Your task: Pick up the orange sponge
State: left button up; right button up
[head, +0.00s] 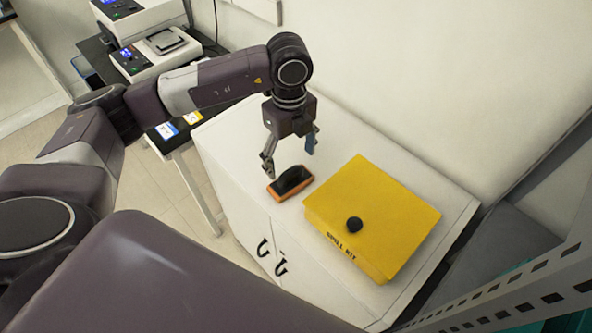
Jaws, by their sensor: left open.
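The orange sponge (281,194) lies on the white cabinet top, near its front edge. It is a small block with orange sides and a dark top. My left gripper (289,160) points down just above and behind the sponge. Its two fingers are apart, with nothing seen between them. The fingertips look close to the sponge, but I cannot tell if they touch it. My right gripper is not in view.
A yellow spill kit box (385,205) with a black knob sits on the white cabinet (225,140), right of the sponge. A wall rises behind. Lab devices (155,55) stand on a dark table at the upper left.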

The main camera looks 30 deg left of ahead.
aim_at(291, 171)
pick_arm(q)
jog(key=f+p, duration=0.2)
jog(key=shift+s+f, duration=0.35)
jog(key=f, duration=0.2)
jog(key=shift+w+f+p, duration=0.3)
jog(key=shift+f, duration=0.5)
jog(key=c, duration=1.3)
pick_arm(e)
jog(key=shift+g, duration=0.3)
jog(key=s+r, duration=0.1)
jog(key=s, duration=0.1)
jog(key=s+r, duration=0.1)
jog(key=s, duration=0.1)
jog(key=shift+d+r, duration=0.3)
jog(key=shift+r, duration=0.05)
